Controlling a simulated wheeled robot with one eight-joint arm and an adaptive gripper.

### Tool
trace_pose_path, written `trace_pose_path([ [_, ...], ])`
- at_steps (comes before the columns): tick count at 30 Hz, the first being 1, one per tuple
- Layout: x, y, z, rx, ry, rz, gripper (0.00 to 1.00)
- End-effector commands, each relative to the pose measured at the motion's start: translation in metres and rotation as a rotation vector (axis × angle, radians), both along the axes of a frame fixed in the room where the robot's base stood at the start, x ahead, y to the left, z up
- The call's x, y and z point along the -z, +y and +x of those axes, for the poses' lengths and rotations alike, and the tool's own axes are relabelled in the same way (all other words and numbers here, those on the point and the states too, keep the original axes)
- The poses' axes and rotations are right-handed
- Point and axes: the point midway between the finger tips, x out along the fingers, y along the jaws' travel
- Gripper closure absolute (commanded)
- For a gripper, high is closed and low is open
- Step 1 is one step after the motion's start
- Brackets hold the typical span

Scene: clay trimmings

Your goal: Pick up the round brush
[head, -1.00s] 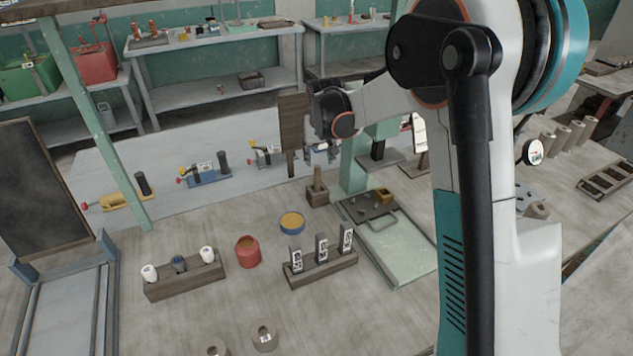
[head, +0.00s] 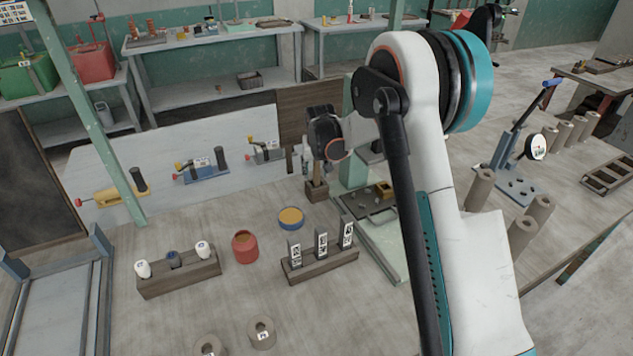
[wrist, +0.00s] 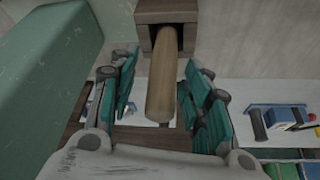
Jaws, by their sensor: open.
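The round brush has a pale wooden handle (wrist: 162,78) standing in a small wooden block holder (head: 316,192). The holder also shows at the top of the wrist view (wrist: 152,12). The brush's bristle end is hidden in the holder. My gripper (head: 311,176) is at the holder, pointing down over the handle. In the wrist view my gripper (wrist: 160,85) is open, with its teal-padded fingers on either side of the handle. A gap shows on both sides, so the handle is not gripped.
A green post (head: 354,172) stands close right of the holder. A green tray (head: 388,255) with a dark plate lies right. A yellow-blue round tin (head: 291,217), a red pot (head: 245,246) and a rack of labelled blocks (head: 320,268) stand in front. A pale panel with clamps (head: 201,165) is behind.

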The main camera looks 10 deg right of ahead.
Motion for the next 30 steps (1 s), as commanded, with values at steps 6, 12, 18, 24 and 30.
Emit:
trace_pose_path([
  [6, 0.006, 0.0, 0.003, 0.0, 0.0, 0.0, 0.56],
  [12, 0.006, 0.0, 0.003, 0.0, 0.0, 0.0, 0.85],
  [18, 0.006, 0.0, 0.003, 0.0, 0.0, 0.0, 1.0],
  [24, 0.006, 0.0, 0.003, 0.0, 0.0, 0.0, 1.0],
  [30, -0.005, 0.0, 0.003, 0.0, 0.0, 0.0, 1.0],
])
